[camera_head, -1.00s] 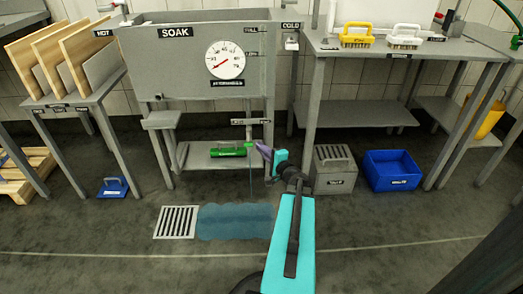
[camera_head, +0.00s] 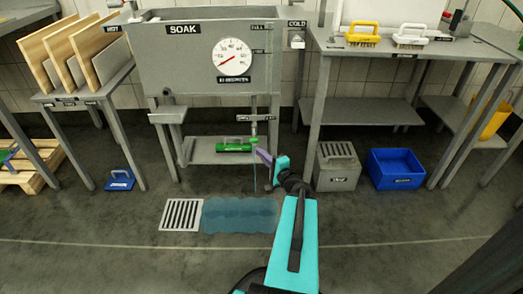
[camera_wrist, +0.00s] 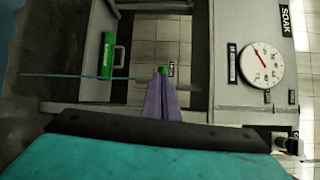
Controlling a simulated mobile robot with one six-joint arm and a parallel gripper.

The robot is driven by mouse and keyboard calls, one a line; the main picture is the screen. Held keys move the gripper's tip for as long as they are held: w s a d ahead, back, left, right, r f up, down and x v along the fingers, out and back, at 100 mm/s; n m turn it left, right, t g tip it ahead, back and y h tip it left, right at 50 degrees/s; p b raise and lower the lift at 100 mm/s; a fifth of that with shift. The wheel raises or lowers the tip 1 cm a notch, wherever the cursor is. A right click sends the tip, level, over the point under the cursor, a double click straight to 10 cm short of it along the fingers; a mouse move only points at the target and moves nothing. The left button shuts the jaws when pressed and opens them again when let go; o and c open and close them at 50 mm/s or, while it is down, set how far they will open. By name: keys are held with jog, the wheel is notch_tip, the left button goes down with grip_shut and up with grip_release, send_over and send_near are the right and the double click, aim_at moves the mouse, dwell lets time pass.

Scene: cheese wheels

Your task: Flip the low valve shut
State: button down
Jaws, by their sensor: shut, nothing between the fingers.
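The low valve is on the pipe under the grey soak tank (camera_head: 195,55). Its small green lever (camera_head: 254,140) shows just above my fingertips, and a green tip (camera_wrist: 164,69) shows right at the finger ends in the wrist view. A thin blue stream of water (camera_head: 254,175) falls below it. My gripper (camera_head: 262,155) has purple fingers, shut and empty, close beneath the lever. The fingers (camera_wrist: 162,95) point at the valve in the wrist view. They hide much of it, so I cannot tell whether they touch.
A green labelled item (camera_head: 234,148) lies on the low shelf beside the valve. A blue puddle (camera_head: 240,215) and a floor grate (camera_head: 181,214) lie in front. A grey crate (camera_head: 336,170) and blue bin (camera_head: 395,169) stand to the right.

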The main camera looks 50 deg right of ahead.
jog(key=shift+s+a+p, duration=1)
jog(key=shift+a+p, duration=0.25)
jog(key=shift+p, duration=1.3)
